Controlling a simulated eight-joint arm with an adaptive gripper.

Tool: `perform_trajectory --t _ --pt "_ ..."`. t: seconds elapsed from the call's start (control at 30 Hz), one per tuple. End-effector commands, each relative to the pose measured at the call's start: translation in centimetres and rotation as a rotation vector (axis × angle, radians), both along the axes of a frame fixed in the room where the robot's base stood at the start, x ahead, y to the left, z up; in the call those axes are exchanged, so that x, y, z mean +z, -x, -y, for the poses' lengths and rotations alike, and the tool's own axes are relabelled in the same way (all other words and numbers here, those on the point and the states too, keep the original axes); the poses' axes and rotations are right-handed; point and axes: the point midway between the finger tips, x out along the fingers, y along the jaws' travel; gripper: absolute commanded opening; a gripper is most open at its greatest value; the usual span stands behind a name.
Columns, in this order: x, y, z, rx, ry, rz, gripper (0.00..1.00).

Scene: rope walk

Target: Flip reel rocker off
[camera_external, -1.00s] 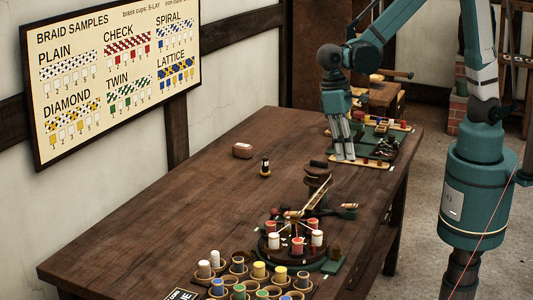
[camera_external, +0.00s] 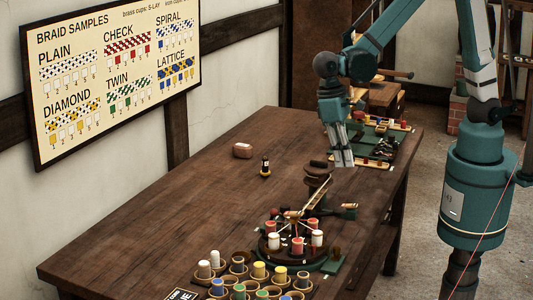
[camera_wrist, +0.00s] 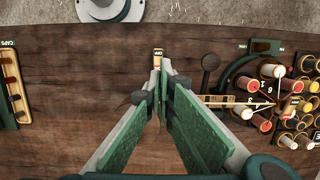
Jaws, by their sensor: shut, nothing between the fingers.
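A small upright strip, which looks like the reel rocker (camera_wrist: 157,56), shows in the wrist view on the dark table near its edge towards my base. Its far end carries dark lettering that seems to read OFF. Its lower part meets my fingertips in the picture; I cannot tell whether they touch it. My gripper (camera_wrist: 161,80) is shut and empty, with its green-padded fingers closing just below the rocker in the view. In the external view my gripper (camera_external: 344,163) points down low over the table's right part. I cannot make out the rocker there.
A caps tray (camera_wrist: 9,90) lies at the left in the wrist view. A round braiding stand (camera_wrist: 245,70) with several bobbins is on the right, with a dark round knob (camera_wrist: 210,62) beside it.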

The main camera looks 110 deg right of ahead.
Motion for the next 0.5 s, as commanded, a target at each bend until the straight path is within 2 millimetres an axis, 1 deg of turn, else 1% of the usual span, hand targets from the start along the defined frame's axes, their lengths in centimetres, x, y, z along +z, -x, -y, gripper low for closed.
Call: perform_trajectory --t 0.17,0.5 --pt "-2.0 0.3 -0.3 0.001 0.0 0.0 0.0" --pt "-6.8 1.1 -1.1 0.0 0.0 0.0 0.0"
